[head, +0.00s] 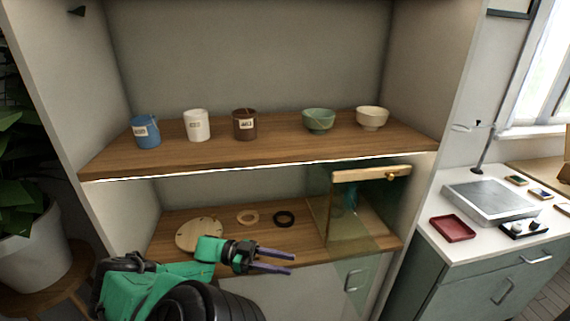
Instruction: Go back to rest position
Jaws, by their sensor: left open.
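My left gripper (276,260) is in front of the lower shelf (180,218), its two purple fingers apart and pointing right. Nothing shows between the fingers. My green left arm comes in from the bottom left. My right gripper is not in the picture.
A glass case (365,215) with a wooden top edge stands right of my left gripper. A round wooden board (192,236) and two rings lie on the lower shelf. Several cups and bowls stand on the upper shelf (270,151). A counter (475,237) with a red tray (452,229) is at right.

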